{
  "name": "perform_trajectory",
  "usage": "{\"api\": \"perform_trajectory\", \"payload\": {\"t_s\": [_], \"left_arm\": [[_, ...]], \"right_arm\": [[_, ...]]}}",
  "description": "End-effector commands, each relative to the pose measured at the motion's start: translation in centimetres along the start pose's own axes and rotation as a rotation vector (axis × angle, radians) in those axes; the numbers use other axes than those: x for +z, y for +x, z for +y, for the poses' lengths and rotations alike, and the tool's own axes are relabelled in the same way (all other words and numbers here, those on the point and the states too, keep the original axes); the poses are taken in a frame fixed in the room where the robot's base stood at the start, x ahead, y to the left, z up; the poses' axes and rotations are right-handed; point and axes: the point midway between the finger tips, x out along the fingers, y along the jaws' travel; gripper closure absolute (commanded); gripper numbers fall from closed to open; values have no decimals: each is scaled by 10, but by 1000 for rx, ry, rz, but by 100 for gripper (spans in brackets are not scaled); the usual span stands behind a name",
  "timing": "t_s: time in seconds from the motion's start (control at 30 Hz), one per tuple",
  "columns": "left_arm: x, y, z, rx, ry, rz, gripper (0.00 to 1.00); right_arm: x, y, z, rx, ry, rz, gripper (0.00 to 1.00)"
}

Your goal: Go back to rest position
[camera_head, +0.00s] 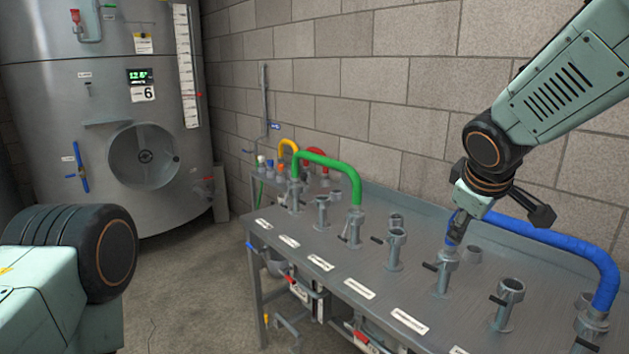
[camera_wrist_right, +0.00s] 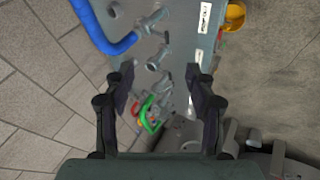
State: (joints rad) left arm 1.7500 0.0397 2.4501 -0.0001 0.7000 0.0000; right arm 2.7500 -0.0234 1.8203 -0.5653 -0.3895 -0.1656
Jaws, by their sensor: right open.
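My right gripper (camera_head: 498,218) hangs above the steel panel table (camera_head: 300,262) in the head view, in front of part of a blue bend pipe (camera_head: 565,240). In the right wrist view its two fingers (camera_wrist_right: 160,88) stand wide apart with nothing held between them. The blue pipe (camera_wrist_right: 112,46) lies left of the fingers there. In the head view it spans two upright ports at the table's right end. My left arm's joint (camera_head: 108,254) shows at the lower left, but its gripper is out of view.
A green bend pipe (camera_head: 325,161) joins two ports, with a yellow one (camera_head: 289,146) behind it. Several open ports (camera_head: 397,236) stand along the table. A block wall (camera_head: 335,55) runs behind it. A large steel tank (camera_head: 100,110) marked 6 stands left. The floor between is clear.

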Motion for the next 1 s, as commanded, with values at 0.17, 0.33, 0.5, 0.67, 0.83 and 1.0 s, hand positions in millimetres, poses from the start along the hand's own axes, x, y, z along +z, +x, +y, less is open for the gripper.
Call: {"api": "perform_trajectory", "payload": {"t_s": [0.17, 0.33, 0.5, 0.67, 0.83, 1.0], "left_arm": [[0, 4, 0, 0, 0, 0, 60], [0, 12, 0, 0, 0, 0, 60], [0, 22, 0, 0, 0, 0, 60], [0, 30, 0, 0, 0, 0, 60], [0, 39, 0, 0, 0, 0, 60], [0, 46, 0, 0, 0, 0, 60]], "right_arm": [[1, 33, -48, -88, 125, 113, 44], [40, 90, -130, -208, 316, 157, 44], [107, 134, -208, -279, 500, 100, 44], [184, 156, -274, -305, 622, -15, 44], [272, 159, -340, -326, 687, -191, 44], [348, 145, -396, -371, 686, -382, 44]]}}
